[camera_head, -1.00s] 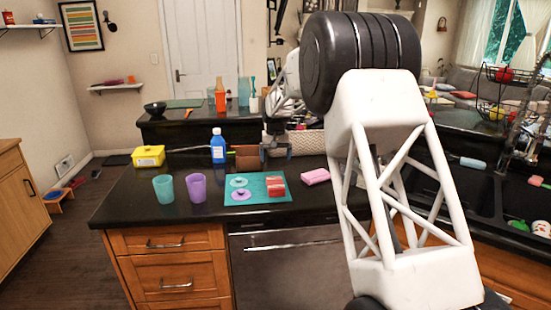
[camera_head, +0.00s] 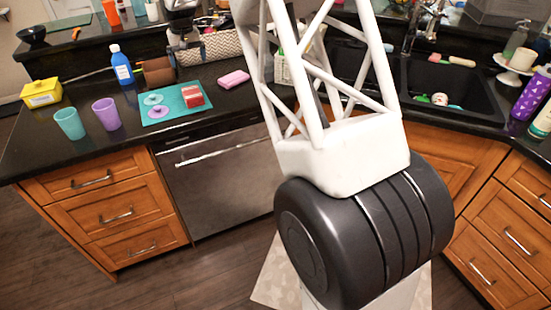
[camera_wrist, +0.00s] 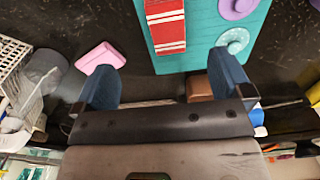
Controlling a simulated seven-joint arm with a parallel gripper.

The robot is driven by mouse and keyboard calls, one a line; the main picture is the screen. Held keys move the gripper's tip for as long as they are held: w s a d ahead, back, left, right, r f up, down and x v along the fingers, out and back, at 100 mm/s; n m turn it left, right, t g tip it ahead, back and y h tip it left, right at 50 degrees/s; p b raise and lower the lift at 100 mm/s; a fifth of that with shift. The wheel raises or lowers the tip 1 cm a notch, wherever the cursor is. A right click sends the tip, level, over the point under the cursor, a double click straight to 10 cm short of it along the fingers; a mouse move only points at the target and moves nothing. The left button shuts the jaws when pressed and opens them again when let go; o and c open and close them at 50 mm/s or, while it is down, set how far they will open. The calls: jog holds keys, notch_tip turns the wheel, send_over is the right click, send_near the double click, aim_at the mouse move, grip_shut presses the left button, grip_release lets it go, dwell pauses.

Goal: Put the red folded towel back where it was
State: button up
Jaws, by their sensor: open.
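The red folded towel (camera_head: 192,96), with pale stripes, lies on the right part of the teal mat (camera_head: 165,119) on the black counter. In the wrist view the towel (camera_wrist: 165,24) is at the top middle, on the mat (camera_wrist: 201,22). My gripper (camera_wrist: 167,80) is open and empty. Its two blue fingers are apart from the towel. The towel lies beyond the fingertips in that view, roughly in line with the gap.
Two purple and teal lidlike discs share the mat. A pink block (camera_head: 233,79) lies to its right. Teal (camera_head: 69,124) and purple (camera_head: 106,114) cups, a yellow box (camera_head: 42,93) and a blue bottle (camera_head: 121,66) stand left. The black sink (camera_head: 450,85) is right.

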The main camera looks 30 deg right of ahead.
jog(key=s+d+r, duration=0.1)
jog(key=s+r, duration=0.2)
jog(key=s, duration=0.8)
jog(key=s+d+r+t, duration=0.1)
jog(key=s+r, duration=0.3)
jog(key=s, duration=0.6)
jog(key=s+d+r, duration=0.1)
jog(key=s+r, duration=0.2)
jog(key=s, duration=0.8)
jog(key=s+f, duration=0.3)
jog(key=s, duration=1.1)
jog(key=s+d+f+t, duration=0.1)
jog(key=s+f, duration=0.2)
jog(key=s, duration=1.1)
jog(key=shift+s+f, duration=0.15)
jog(key=shift+f, duration=0.2)
